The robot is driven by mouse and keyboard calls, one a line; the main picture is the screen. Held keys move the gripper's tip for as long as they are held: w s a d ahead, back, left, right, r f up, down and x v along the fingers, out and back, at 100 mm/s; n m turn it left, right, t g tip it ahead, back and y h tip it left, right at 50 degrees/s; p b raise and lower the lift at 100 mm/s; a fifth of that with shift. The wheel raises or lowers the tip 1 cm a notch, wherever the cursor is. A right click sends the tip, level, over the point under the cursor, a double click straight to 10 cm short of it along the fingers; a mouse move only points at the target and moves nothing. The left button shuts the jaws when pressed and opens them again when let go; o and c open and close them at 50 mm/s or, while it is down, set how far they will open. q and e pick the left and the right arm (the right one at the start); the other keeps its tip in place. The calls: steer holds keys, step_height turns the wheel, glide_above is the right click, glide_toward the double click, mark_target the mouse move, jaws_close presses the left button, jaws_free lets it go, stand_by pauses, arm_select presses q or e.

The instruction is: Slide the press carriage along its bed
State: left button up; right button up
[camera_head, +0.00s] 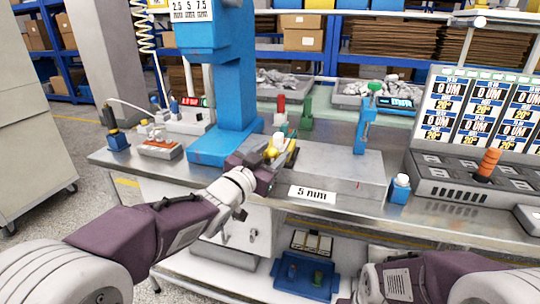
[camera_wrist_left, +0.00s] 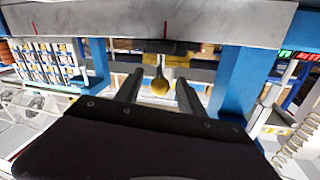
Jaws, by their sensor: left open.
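The blue press (camera_head: 224,110) stands on the bench. A long grey steel bed (camera_head: 345,181) with a "5 mm" label runs right from it. A yellow piece (camera_head: 289,150), which looks like the carriage, sits at the bed's left part beside my left gripper (camera_head: 266,153). In the left wrist view my left gripper (camera_wrist_left: 160,90) is open. A round yellow knob (camera_wrist_left: 160,87) shows between its two fingers, with a gap on each side. I cannot tell how deep the knob is between them. My right forearm shows at the lower right of the head view, but its gripper does not.
A blue post (camera_head: 366,127) with a green top stands at the bed's right end. A small blue block with a white cap (camera_head: 400,187) is beside the bed. A grey rack with an orange peg (camera_head: 487,165) is at right. Boxes with wires (camera_head: 158,147) are at left.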

arm_select(q)
steer(key=p+v, duration=0.1)
steer(key=v, duration=0.8)
steer(key=shift+p, duration=0.3)
